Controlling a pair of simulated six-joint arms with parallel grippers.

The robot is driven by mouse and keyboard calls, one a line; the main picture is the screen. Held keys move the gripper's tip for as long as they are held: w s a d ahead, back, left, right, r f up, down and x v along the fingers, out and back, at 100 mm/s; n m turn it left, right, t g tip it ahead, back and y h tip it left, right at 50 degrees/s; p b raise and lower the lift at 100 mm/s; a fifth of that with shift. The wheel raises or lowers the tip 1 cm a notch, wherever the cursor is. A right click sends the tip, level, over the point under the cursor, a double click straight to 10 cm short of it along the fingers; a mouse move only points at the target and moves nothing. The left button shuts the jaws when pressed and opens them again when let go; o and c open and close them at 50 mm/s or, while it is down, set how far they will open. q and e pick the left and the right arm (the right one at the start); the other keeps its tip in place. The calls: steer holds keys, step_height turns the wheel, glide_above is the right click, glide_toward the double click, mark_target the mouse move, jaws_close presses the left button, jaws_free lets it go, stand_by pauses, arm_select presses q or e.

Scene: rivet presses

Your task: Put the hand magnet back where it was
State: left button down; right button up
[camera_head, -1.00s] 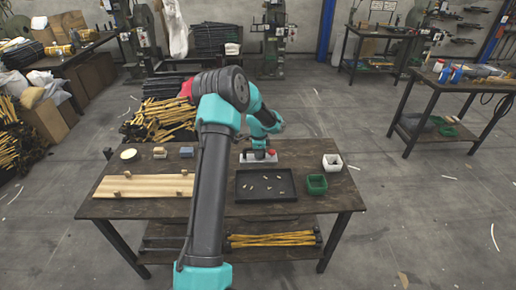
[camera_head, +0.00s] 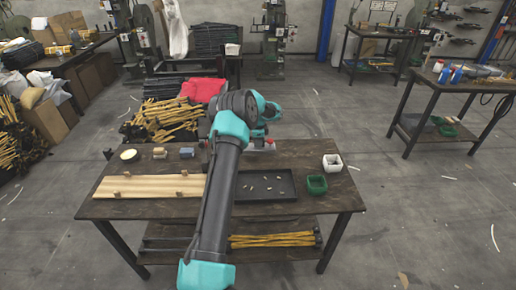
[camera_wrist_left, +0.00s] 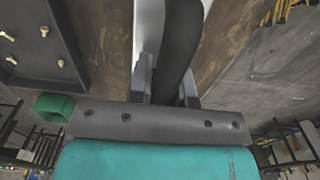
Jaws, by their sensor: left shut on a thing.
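My left gripper (camera_wrist_left: 167,88) shows in the left wrist view, its fingers shut on a dark, rounded piece (camera_wrist_left: 181,38), which I take to be the hand magnet; its far end is cut off at the top of the picture. A pale grey strip (camera_wrist_left: 148,35) shows beside it, over the brown tabletop. In the head view my left arm comes over the table, and its elbow and wrist mostly hide the gripper and what it holds. White and red parts (camera_head: 269,144) show just under the wrist. My right gripper is not in view.
On the table (camera_head: 315,204) are a black tray (camera_head: 284,197) with several small rivets, a green bin (camera_head: 317,184), a white bin (camera_head: 332,162) and a wooden board (camera_head: 140,187). A yellow round dish (camera_head: 129,155) and small blocks (camera_head: 187,152) sit at the back left.

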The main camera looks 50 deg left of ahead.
arm_select(q)
steer(key=shift+f, duration=1.7)
steer(key=shift+f, duration=0.2)
steer(key=c, duration=1.1)
jaws_free()
steer(key=shift+o, duration=0.2)
steer(key=shift+r, duration=0.15)
step_height(320, 180, up, 12)
